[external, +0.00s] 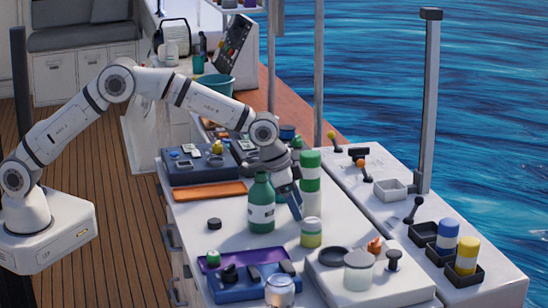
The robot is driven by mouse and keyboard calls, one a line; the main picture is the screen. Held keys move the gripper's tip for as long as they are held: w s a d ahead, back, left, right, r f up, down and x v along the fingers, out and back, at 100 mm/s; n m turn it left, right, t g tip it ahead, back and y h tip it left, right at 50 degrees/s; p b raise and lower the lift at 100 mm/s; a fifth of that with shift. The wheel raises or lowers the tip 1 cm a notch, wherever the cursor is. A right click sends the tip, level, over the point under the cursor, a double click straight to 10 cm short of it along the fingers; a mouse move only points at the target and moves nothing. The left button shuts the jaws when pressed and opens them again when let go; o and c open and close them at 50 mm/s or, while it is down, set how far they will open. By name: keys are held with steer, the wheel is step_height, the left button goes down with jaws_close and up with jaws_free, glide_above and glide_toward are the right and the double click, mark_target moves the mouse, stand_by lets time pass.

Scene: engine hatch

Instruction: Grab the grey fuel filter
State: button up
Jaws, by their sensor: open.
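I cannot pick out the grey fuel filter for certain. A pale grey-white cylinder (358,271) stands on the white raised panel at the front of the bench, and I cannot tell if it is the filter. My gripper (294,206) points down over the middle of the bench, open.
A small green-and-yellow jar (311,233) stands in front of the gripper. A blue tray (235,291), a clear jar (280,291) and a black puck (214,223) are nearby. Blue and yellow cylinders (467,256) sit in black holders at right. An orange tray (208,191) lies behind.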

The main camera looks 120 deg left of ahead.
mark_target(306, 220)
steer(key=shift+w+a+f, duration=0.25)
steer(key=shift+a+f, duration=0.45)
steer(key=shift+f, duration=0.1)
steer(key=shift+p+x, duration=1.45)
steer(key=shift+x, duration=2.15)
steer(key=c, duration=1.2)
